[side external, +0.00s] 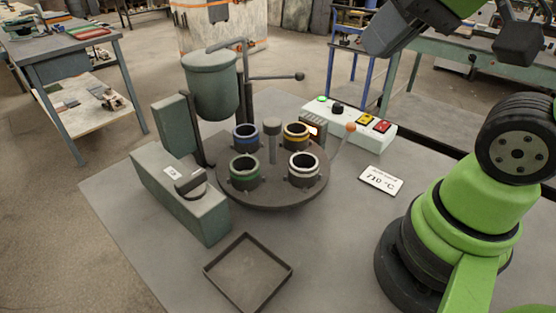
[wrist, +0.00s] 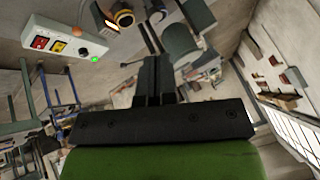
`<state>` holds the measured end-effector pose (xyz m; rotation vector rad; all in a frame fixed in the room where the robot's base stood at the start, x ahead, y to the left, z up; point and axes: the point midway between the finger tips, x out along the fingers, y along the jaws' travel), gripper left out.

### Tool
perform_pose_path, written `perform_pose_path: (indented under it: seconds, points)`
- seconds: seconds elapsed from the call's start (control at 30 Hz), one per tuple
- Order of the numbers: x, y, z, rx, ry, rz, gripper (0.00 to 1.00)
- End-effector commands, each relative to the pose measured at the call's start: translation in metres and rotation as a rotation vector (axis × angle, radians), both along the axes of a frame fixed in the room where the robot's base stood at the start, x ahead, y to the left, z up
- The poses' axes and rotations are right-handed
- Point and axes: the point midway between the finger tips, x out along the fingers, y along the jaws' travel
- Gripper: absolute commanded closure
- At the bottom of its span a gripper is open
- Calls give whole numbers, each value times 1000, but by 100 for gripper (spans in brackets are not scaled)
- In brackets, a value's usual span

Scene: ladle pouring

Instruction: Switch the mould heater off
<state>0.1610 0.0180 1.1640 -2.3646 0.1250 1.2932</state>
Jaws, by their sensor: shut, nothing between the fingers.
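A white control box (side external: 350,120) stands on the table behind and right of the turntable. It carries a lit green lamp (side external: 321,98), a black knob (side external: 337,107), a yellow button (side external: 365,118) and a red button (side external: 382,126). The box also shows at the upper left of the wrist view (wrist: 66,42). A small unit with an orange glow (side external: 313,129) sits by the turntable's far right edge. My gripper (wrist: 153,60) is shut and empty, high above the table. Labels on the buttons are too small to read.
The round turntable (side external: 270,199) bears several ringed moulds.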

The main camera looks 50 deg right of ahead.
Motion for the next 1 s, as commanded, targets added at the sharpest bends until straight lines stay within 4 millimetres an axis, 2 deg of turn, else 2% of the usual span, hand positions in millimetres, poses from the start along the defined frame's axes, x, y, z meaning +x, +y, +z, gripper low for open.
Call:
perform_pose_path:
  seconds: [0.1,0.2,0.67,0.87,1.0]
  points:
    - [-14,8,-5,10,-32,35,100]
    - [-18,9,-7,13,-39,43,100]
    - [-17,8,-6,9,-36,43,100]
    - [6,-6,2,-62,7,49,100]
    - [39,-32,7,-152,71,70,100]
